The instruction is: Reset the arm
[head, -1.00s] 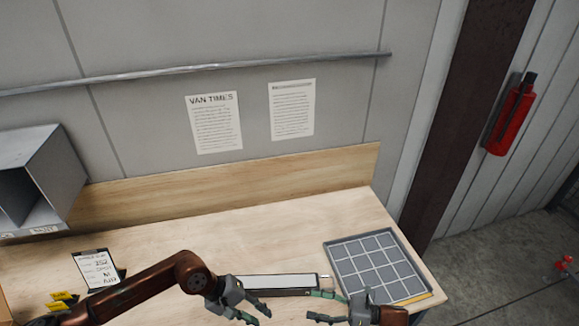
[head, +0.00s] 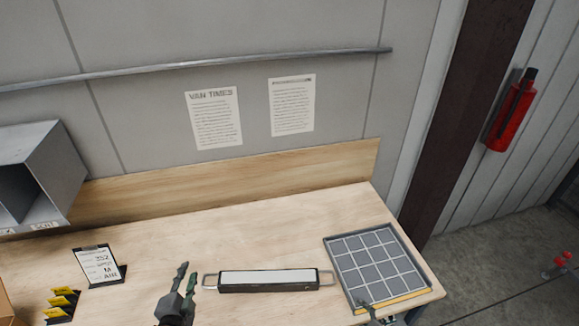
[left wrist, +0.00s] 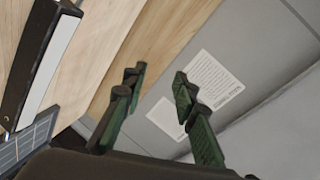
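My left gripper (head: 186,279) points up at the bottom of the head view, left of a dark bar with a pale top (head: 268,281) and a metal loop at each end. The gripper looks apart from the bar's left loop. In the left wrist view my left gripper (left wrist: 160,81) has its green fingers apart with nothing between them. My right gripper (head: 372,312) shows only as a small part at the bottom edge, by the near left corner of the gridded tray; its fingers are too little seen to tell their state.
The gridded grey tray (head: 336,268) lies at the table's right end. A card on a stand (head: 98,265) and yellow-tagged pieces (head: 62,303) are at the left. A grey open box (head: 62,180) stands at the back left. The table's middle behind the bar is clear.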

